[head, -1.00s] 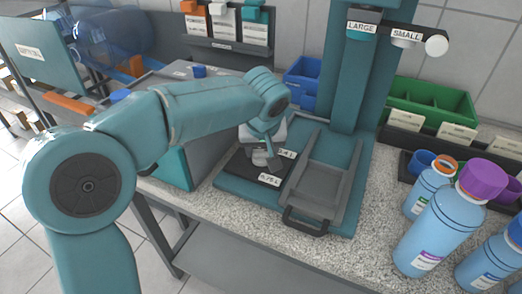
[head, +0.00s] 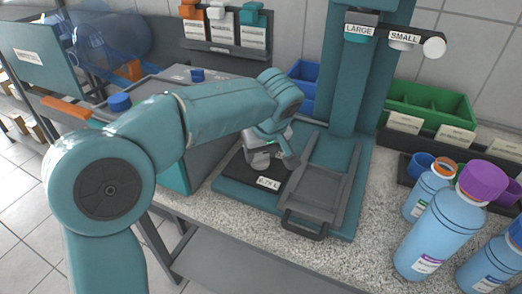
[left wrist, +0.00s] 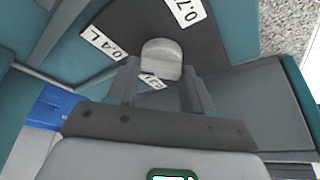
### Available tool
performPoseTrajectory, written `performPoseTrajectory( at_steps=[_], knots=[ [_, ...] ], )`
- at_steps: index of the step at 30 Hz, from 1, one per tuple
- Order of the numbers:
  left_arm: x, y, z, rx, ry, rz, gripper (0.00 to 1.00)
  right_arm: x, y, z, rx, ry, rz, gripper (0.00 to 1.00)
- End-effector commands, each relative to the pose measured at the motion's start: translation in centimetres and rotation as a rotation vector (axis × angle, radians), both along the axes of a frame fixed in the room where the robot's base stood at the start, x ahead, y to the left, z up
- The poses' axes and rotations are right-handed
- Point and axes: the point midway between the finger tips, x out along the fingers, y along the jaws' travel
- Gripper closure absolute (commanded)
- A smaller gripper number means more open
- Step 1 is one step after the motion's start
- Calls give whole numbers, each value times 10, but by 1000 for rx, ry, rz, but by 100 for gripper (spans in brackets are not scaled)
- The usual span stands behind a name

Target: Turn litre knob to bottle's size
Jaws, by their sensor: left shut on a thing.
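The grey litre knob (left wrist: 160,55) shows in the left wrist view on a dark dial plate (left wrist: 226,44). My left gripper (left wrist: 160,72) has one finger on each side of it and is shut on it. Labels reading 0.4 L (left wrist: 103,43) and 0.7-something (left wrist: 187,11) show around the knob; a third label (left wrist: 153,81) is partly hidden. In the head view my left gripper (head: 278,163) covers the knob, beside the 0.75 L label (head: 268,183). Blue bottles stand at the right: a large purple-capped one (head: 437,235) and a smaller one (head: 421,203). My right gripper is not in view.
A teal column (head: 352,80) with LARGE (head: 359,30) and SMALL (head: 404,37) labels rises behind an empty grey cradle (head: 318,183) with a black handle (head: 303,226). A green bin (head: 428,104) stands behind. The speckled counter (head: 350,262) is clear in front.

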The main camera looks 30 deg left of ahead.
Motion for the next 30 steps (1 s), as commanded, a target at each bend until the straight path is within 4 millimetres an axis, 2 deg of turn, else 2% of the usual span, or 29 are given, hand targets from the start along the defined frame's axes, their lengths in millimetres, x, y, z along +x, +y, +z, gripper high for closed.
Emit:
performPoseTrajectory(
  at_steps=[2,3,5,13,17,20,30],
  knots=[
    [0,0,0,0,0,-1,80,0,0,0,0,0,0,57],
    [0,0,0,1,1,-1,43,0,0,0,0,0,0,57],
    [0,0,0,1,1,-1,25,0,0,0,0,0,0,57],
    [0,0,0,0,0,-1,25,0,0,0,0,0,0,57],
    [-2,-3,9,0,-2,-2,25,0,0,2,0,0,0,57],
    [-6,-8,26,0,-4,-2,25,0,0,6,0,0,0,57],
    [-29,-34,109,-1,-3,-3,25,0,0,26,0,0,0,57]
  ],
)
